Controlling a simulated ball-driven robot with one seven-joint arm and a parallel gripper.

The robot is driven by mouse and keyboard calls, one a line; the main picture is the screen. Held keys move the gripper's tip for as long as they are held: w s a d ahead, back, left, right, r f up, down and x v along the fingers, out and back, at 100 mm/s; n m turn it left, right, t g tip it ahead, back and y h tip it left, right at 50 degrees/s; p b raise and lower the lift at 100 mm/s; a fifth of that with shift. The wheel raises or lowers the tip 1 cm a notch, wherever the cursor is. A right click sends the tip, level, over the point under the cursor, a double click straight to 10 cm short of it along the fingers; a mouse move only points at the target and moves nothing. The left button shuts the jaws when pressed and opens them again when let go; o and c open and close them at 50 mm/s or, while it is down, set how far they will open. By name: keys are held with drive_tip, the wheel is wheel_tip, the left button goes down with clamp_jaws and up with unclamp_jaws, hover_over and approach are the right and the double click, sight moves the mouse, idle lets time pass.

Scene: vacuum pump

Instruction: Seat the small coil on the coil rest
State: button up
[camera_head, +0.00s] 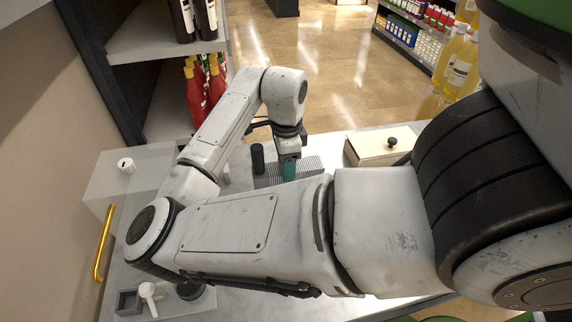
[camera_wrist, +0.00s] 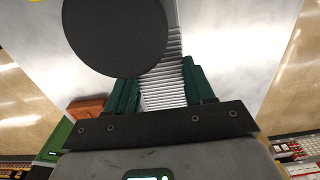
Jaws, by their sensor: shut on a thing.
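My gripper (camera_head: 289,167) points down over a grey ribbed piece (camera_head: 311,168) on the white counter. Its green fingers (camera_wrist: 161,86) show in the wrist view, with the ribbed surface (camera_wrist: 172,68) filling the view between them. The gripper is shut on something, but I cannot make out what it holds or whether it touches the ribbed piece. A black upright cylinder (camera_head: 257,158) stands just left of the gripper. A large dark disc (camera_wrist: 115,35) covers the upper left of the wrist view. I cannot pick out the small coil or the coil rest for certain.
A cream box with a black knob (camera_head: 392,142) stands to the right of the ribbed piece. A yellow handle (camera_head: 103,243) and a white lever (camera_head: 149,297) are at the left. Shelves with red bottles (camera_head: 195,92) stand behind. My arm hides much of the counter.

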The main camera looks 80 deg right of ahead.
drive_tip(key=shift+f+b, duration=1.8)
drive_tip(key=shift+f, duration=0.9)
drive_tip(key=shift+f+b, duration=0.65)
drive_tip(key=shift+f, duration=0.6)
idle(0.8)
drive_tip(key=o, duration=1.4)
drive_tip(key=shift+r+p, duration=3.75)
drive_tip(key=shift+r, duration=0.75)
